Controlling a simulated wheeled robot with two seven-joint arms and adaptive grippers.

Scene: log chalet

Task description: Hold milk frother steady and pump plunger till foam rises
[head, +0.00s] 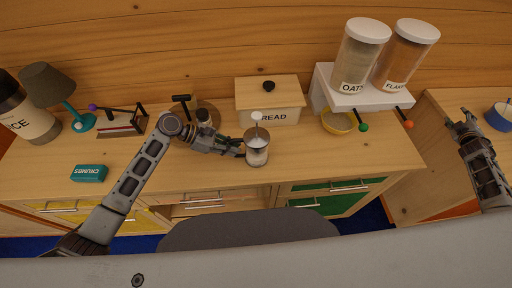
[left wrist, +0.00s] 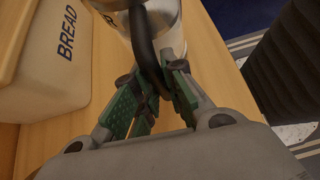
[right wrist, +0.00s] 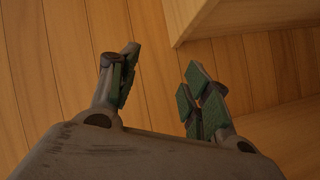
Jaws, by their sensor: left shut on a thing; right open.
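The milk frother (head: 257,156) stands upright on the wooden counter, near its front edge, in the middle of the head view. Its plunger (head: 256,118) sticks up from the top with a pale knob. My left gripper (head: 241,151) is shut on the frother's dark handle, at the frother's left side. In the left wrist view the green-padded fingers (left wrist: 152,100) close around the black handle (left wrist: 147,50), with the frother's shiny body (left wrist: 168,25) behind it. My right gripper (head: 464,128) is open and empty at the far right, away from the frother. Foam cannot be made out.
A bread box (head: 270,98) stands behind the frother. A white shelf (head: 365,95) with two jars and a yellow bowl (head: 338,122) are to the right. The counter right of the frother is clear.

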